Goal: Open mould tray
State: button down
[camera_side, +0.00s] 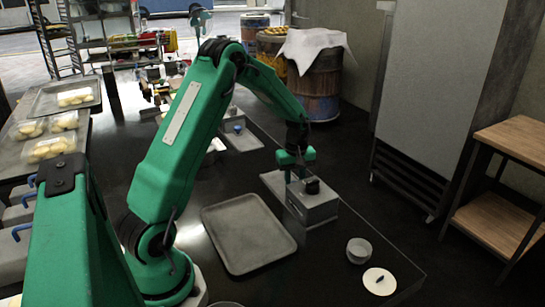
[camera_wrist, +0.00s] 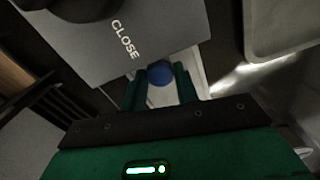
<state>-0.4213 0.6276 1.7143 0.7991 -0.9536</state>
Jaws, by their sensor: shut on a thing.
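A grey metal mould box (camera_side: 318,208) with a black round knob (camera_side: 312,186) on top stands on the dark table in the side view. In the wrist view the box top (camera_wrist: 150,35) carries the word CLOSE. A pale flat strip, likely the mould tray (camera_side: 272,180), shows at the box's far left side; how far it is out I cannot tell. My gripper (camera_side: 297,170) is at that side of the box. In the wrist view its two green fingers are on either side of a round blue handle (camera_wrist: 160,72), shut on it. The side view hides the handle.
An empty grey tray (camera_side: 248,235) lies left of the box. A small round tin (camera_side: 359,250) and a white disc with a dark knob (camera_side: 379,281) lie at front right. Another unit with a blue knob (camera_side: 238,130) stands farther back.

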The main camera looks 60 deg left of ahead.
jog(key=a, duration=1.1)
jog(key=shift+a+r, duration=0.1)
jog(key=shift+a, duration=0.3)
jog(key=c, duration=1.1)
grip_release()
jog(key=shift+o, duration=0.2)
notch_tip(320, 180, up, 8)
jog(key=shift+d, duration=0.1)
